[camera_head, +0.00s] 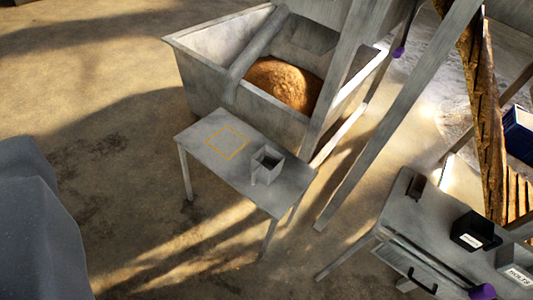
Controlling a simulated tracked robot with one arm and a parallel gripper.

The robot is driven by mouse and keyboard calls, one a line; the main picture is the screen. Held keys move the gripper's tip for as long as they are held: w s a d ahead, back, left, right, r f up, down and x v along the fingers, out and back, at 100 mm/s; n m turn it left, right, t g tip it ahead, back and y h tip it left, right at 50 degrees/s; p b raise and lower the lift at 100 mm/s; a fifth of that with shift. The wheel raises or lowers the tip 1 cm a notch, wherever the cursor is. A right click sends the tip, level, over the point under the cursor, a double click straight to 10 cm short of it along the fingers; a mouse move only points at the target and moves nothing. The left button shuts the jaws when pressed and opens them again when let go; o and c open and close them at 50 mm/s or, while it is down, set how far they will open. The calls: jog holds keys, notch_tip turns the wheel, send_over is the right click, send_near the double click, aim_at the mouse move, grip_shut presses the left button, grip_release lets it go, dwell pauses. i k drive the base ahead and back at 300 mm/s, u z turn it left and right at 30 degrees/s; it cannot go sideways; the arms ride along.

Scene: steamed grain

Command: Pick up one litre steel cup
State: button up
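A small square, open-topped grey metal container (267,163), which looks like the steel cup, stands upright on a small grey table (225,172). It is near the table's right end, and its inside looks dark. A yellow square outline (227,142) is marked on the tabletop to its left, and the cup stands outside it. My gripper is not in view.
A large grey bin (205,75) of brown grain (284,84) stands behind the table, with slanted grey beams to its right. A workbench (400,215) with a black box (474,231) is at lower right. A large grey shape (40,230) fills the left edge. Open floor lies left and in front.

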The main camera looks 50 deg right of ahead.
aim_at(265, 165)
jog(key=z, duration=0.35)
jog(key=i, duration=1)
jog(key=z, duration=0.4)
